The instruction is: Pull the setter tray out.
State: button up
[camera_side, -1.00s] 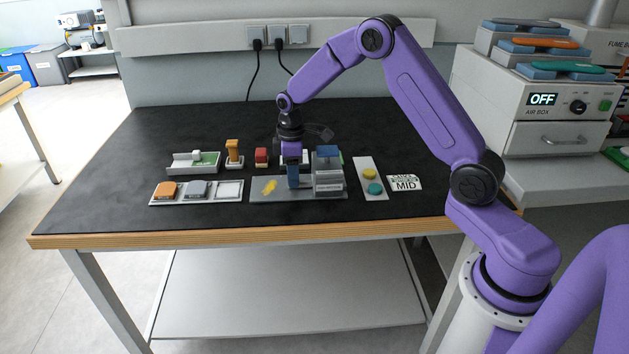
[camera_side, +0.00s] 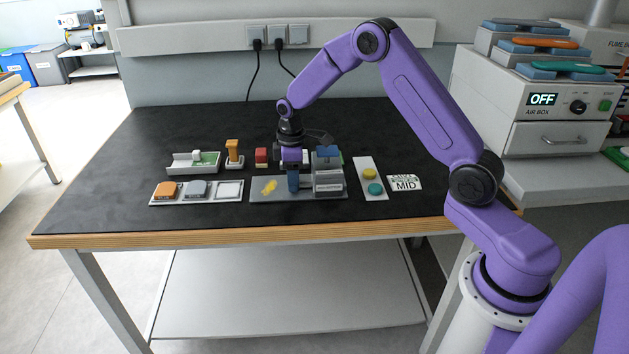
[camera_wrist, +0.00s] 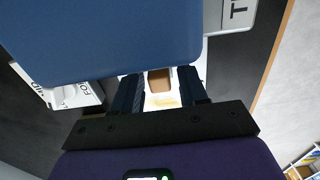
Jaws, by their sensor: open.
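The grey setter fixture (camera_side: 328,180) with a blue top stands on the right part of a grey base plate (camera_side: 262,193) in the side view. I cannot clearly single out its tray. My gripper (camera_side: 292,180) is pointed down just left of the fixture, over the plate. A blue upright piece shows at its lower end; I cannot tell whether it is a finger. In the wrist view the dark fingers of my gripper (camera_wrist: 161,93) are apart, with a brown block (camera_wrist: 159,80) on a pale surface visible between them. A large blue surface (camera_wrist: 110,40) hides much of that view.
Yellow pieces (camera_side: 269,187) lie on the plate's left. A tray of pads (camera_side: 197,191), a white-and-green holder (camera_side: 194,162), an orange-handled stamp (camera_side: 234,153) and a red block (camera_side: 261,157) stand left. A strip with two discs (camera_side: 370,178) and a MID card (camera_side: 404,183) lie right.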

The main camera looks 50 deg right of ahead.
aim_at(261, 188)
jog(key=c, duration=0.6)
jog(key=shift+w+a, duration=0.1)
jog(key=shift+w+a+r, duration=0.1)
jog(key=shift+w+a, duration=2.9)
jog(key=shift+w, duration=0.05)
jog(key=o, duration=0.6)
notch_tip(261, 188, up, 7)
